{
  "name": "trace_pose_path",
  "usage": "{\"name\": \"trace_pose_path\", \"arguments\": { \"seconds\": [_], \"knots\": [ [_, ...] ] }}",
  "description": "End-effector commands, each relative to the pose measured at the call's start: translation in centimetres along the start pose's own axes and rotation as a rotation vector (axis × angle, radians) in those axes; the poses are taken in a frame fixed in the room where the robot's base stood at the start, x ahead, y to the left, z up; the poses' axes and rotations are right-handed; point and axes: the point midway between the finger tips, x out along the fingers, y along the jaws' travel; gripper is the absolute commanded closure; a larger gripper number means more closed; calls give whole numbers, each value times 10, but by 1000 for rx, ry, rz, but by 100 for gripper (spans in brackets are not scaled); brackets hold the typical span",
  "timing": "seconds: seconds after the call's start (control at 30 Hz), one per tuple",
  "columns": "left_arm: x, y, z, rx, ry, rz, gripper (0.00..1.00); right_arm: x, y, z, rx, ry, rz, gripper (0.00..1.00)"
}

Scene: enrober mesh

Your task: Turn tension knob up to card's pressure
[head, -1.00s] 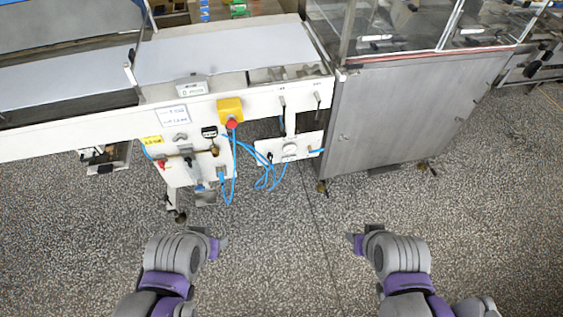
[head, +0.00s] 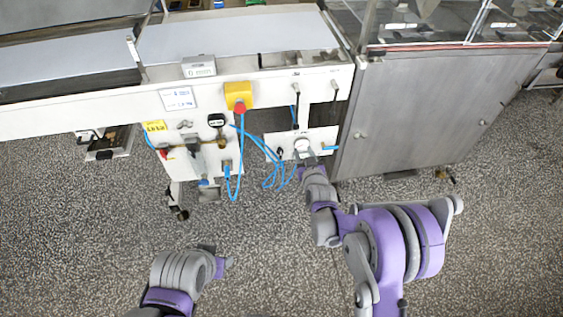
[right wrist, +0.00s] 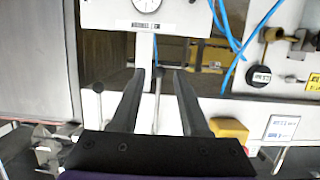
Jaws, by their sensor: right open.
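The white machine panel carries a small round pressure gauge (head: 303,145) on its lower right plate. It shows as a white dial at the top edge of the right wrist view (right wrist: 146,5), its reading too small to tell. A white card (head: 179,99) with unreadable print is on the panel; it also shows in the right wrist view (right wrist: 282,127). A brass-coloured knob (head: 222,144) sits below a dark labelled round fitting (head: 217,121). Which knob sets tension I cannot tell. My right gripper (head: 310,161) is open and empty, close to the gauge plate. My left gripper (head: 227,262) is low, opening unclear.
Blue hoses (head: 268,158) loop left of the gauge plate. A yellow box with a red button (head: 239,93) and a grey display (head: 199,67) are higher up. A steel cabinet (head: 430,115) stands to the right. The speckled floor in front is clear.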

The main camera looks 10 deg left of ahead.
Motion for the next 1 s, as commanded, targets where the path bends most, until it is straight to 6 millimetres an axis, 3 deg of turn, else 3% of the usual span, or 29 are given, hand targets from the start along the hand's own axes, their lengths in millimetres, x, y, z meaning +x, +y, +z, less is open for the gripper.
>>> {"name": "trace_pose_path", "arguments": {
  "seconds": [0.03,0.2,0.4,0.5,0.67,1.0],
  "knots": [
    [10,0,5,0,-4,0,50,17,-9,26,-2,35,-7,55],
    [28,0,13,0,-10,0,50,51,-34,90,-7,163,-12,55],
    [41,0,18,0,-15,0,50,63,-52,143,-7,260,-11,55],
    [43,0,19,0,-16,0,50,64,-55,153,-7,282,-10,55],
    [43,0,19,0,-16,0,50,73,-56,153,-7,290,-9,55],
    [46,0,20,0,-17,0,50,133,-57,136,-7,288,-10,55]
  ]
}}
